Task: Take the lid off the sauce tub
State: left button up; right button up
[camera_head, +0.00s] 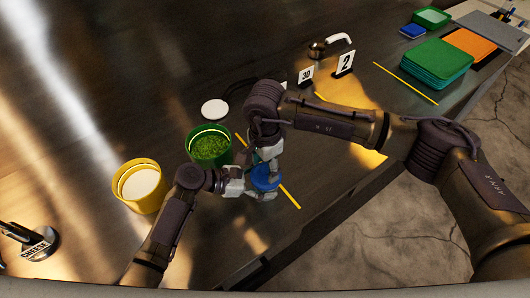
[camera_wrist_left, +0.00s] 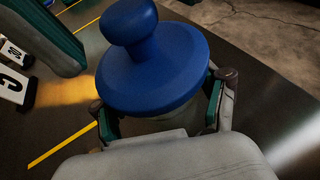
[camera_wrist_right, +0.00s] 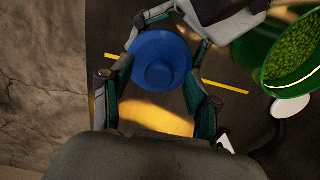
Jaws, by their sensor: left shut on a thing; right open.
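The sauce tub has a blue lid (camera_head: 265,178) with a round knob, seen large in the left wrist view (camera_wrist_left: 150,65). The lid sits on the tub, whose pale body (camera_wrist_left: 150,126) shows just below the rim. My left gripper (camera_head: 246,186) is shut on the tub's body, its fingers on both sides under the lid. My right gripper (camera_head: 268,156) is open above the lid, pointing down. In the right wrist view the lid (camera_wrist_right: 160,70) lies between its spread fingers, knob toward the camera. Most of the tub is hidden by the lid and grippers.
A green tub of chopped greens (camera_head: 210,158) and a yellow tub (camera_head: 120,185) stand left of the grippers. A white disc (camera_head: 214,109) lies behind. Number signs (camera_head: 345,63) and green trays (camera_head: 437,63) are farther back. A yellow line (camera_head: 288,193) marks the counter near its front edge.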

pick_arm(q)
jog(key=shift+f, duration=0.1)
pick_arm(e)
jog(key=shift+f, duration=0.8)
jog(key=shift+c, duration=0.4)
grip_shut()
jog(key=shift+r, duration=0.25)
jog(key=shift+r, duration=0.9)
